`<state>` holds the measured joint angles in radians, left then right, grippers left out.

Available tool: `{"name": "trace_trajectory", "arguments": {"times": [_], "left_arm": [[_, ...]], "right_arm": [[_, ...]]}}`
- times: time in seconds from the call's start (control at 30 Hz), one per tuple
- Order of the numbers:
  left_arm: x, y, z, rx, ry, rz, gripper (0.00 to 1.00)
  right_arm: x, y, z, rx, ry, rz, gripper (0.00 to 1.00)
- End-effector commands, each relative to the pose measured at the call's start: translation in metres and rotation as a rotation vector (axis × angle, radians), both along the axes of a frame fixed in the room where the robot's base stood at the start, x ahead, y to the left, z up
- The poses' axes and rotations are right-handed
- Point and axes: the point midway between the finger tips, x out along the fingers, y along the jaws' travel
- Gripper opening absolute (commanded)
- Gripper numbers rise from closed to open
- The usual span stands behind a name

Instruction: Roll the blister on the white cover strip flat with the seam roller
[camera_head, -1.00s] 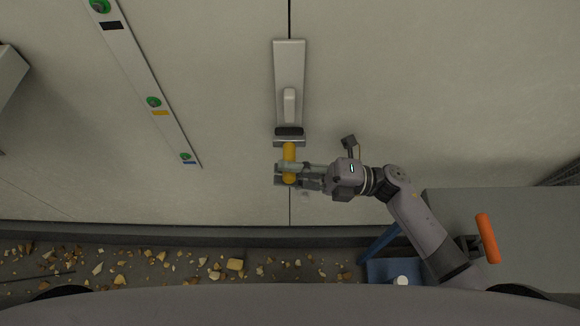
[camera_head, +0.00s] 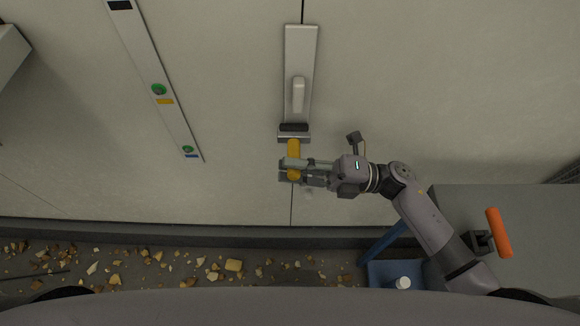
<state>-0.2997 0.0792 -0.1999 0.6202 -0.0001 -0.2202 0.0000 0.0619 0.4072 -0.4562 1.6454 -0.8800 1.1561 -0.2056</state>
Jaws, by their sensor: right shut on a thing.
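The white cover strip (camera_head: 301,45) lies on the pale wall panel over a dark seam at the upper middle. A raised, elongated white blister (camera_head: 298,95) shows on its lower half. The seam roller has a yellow handle (camera_head: 293,147) and a dark roller head (camera_head: 294,128) at the strip's lower end. My right gripper (camera_head: 288,170) is shut on the yellow handle, coming in from the right. The head overlaps the strip's lower end in the picture; I cannot tell whether it presses on it. My left gripper is not in view.
A long strip with green knobs (camera_head: 159,89) and coloured labels runs down the panel at left. A grey box (camera_head: 520,225) with an orange handle (camera_head: 499,232) stands at right. A blue tray (camera_head: 385,272) holds a white-topped item. Rubble (camera_head: 234,265) lies along the bottom.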

Motion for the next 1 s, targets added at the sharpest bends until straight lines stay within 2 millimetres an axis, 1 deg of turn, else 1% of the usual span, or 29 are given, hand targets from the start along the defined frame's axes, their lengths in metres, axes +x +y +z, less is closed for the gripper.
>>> {"name": "trace_trajectory", "arguments": {"times": [0.03, 0.4, 0.67, 1.0], "left_arm": [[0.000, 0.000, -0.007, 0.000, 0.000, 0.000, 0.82], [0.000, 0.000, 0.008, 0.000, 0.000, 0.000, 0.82], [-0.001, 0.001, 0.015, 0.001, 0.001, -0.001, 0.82], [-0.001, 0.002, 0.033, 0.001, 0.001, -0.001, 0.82]], "right_arm": [[-0.008, 0.009, -0.019, 0.014, 0.047, 0.007, 0.00], [-0.006, 0.009, 0.004, 0.014, 0.046, 0.006, 0.00], [-0.003, 0.007, 0.014, 0.011, 0.038, 0.001, 0.00], [0.001, 0.006, 0.040, 0.011, 0.031, -0.005, 0.00]]}}
